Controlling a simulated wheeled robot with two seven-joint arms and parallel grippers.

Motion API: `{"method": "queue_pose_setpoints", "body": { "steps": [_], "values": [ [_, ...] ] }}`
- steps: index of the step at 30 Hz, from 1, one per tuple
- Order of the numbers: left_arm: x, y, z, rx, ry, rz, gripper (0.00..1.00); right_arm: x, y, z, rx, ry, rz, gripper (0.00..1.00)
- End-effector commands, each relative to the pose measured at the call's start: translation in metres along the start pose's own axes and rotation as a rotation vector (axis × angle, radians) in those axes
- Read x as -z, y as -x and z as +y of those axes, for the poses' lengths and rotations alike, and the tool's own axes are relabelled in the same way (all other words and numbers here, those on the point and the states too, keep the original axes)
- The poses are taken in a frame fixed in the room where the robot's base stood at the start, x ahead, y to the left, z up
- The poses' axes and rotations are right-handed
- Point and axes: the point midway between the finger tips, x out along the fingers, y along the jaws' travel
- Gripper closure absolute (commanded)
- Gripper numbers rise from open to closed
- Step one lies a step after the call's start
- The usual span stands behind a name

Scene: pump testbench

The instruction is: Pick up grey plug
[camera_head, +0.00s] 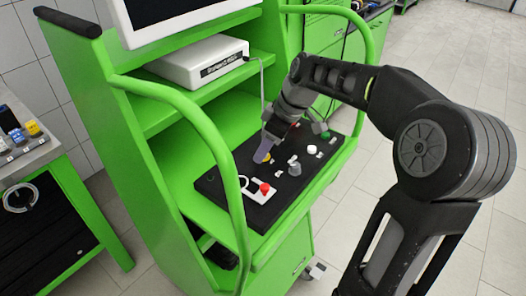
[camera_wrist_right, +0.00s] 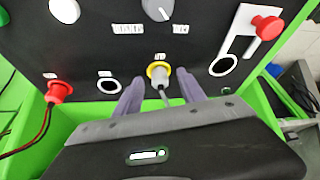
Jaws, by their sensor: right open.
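The grey plug (camera_wrist_right: 159,78) sits in a yellow-ringed socket on the black panel in the right wrist view, with a thin grey cable running from it toward me. My right gripper (camera_wrist_right: 161,88) has its two purple-grey fingers apart, one on each side of the plug and cable. Whether either finger touches the plug cannot be told. In the head view my right gripper (camera_head: 264,150) reaches down to the panel (camera_head: 226,192), and the plug is hidden or too small to make out there. My left gripper is not in view.
A red plug (camera_wrist_right: 59,92) with a cable is left of the gripper in the wrist view, with an empty ringed socket between them. Green rails (camera_head: 217,150) flank the bench.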

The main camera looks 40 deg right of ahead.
Motion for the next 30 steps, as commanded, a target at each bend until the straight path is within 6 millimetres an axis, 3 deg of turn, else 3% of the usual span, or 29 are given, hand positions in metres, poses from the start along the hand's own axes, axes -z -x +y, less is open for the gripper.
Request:
{"method": "queue_pose_setpoints", "body": {
  "steps": [19, 30],
  "values": [
    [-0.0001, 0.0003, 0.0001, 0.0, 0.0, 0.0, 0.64, -0.0001, -0.004, 0.0001, -0.001, 0.001, 0.0, 0.53],
    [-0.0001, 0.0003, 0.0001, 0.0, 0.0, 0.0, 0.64, -0.0001, -0.004, 0.0001, -0.001, 0.001, 0.0, 0.82]
  ]
}}
